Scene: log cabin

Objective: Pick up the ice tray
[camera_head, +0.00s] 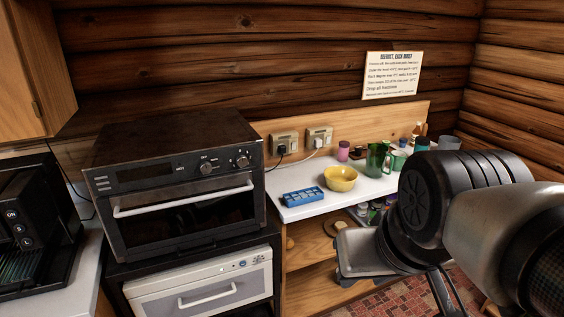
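The blue ice tray (304,197) lies flat on the white counter (298,214), near its front left corner. It is just right of the oven and left of a yellow bowl. Its top faces up and shows several compartments. My arm fills the right side of the view, to the right of the tray and well apart from it. My gripper is mostly hidden behind the arm's own dark joints. Its fingertips cannot be made out clearly, nor whether they are open. Nothing touches the ice tray.
The yellow bowl (341,178) stands close right of the tray; a green pitcher (377,159) and cups are farther right. A black oven (180,185) borders the left. Wall sockets (284,144) with plugged cords are behind. Open wooden shelves (312,272) lie below.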

